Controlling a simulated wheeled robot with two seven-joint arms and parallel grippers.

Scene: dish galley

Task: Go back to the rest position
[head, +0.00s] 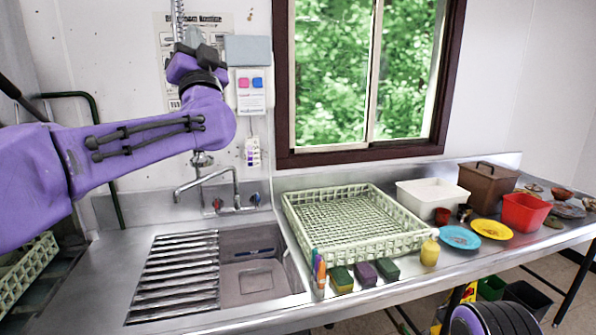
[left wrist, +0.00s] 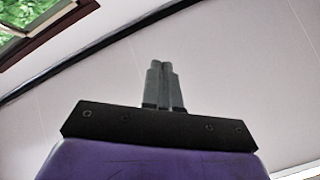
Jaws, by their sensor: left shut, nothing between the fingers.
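My left arm comes in from the left in the head view, raised in front of the back wall. Its left gripper (head: 200,45) is held high, above the sink and tap, left of the window. In the left wrist view the two grey fingers (left wrist: 164,75) are together and point up toward bare wall or ceiling, with nothing between them. The gripper touches no dish. My right gripper is not in view.
The sink (head: 252,284) has a slatted drainer on its left; a tap (head: 235,190) rises behind it.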

